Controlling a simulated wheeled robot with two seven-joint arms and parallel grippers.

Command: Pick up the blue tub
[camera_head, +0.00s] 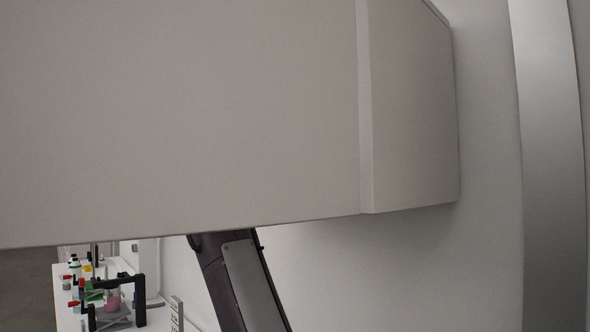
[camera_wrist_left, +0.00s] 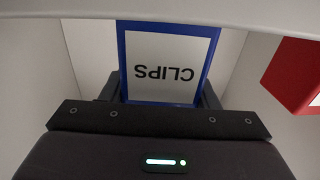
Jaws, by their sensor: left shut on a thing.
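The blue tub (camera_wrist_left: 168,50) is in the left wrist view, with a blue edge and a white face lettered CLIPS, upside down in the picture. My left gripper (camera_wrist_left: 160,95) is shut on it, with a dark finger at each side of the tub. In the head view a large grey cabinet covers the upper part of the picture. A dark arm link of mine rises behind its lower edge. The tub and my left gripper are hidden there. My right gripper is in neither view.
The grey cabinet (camera_head: 180,120) fills most of the head view. A red box (camera_wrist_left: 296,75) stands right of the tub, apart from it, between pale walls. A white bench (camera_head: 70,318) with small jars and a black stand is at lower left.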

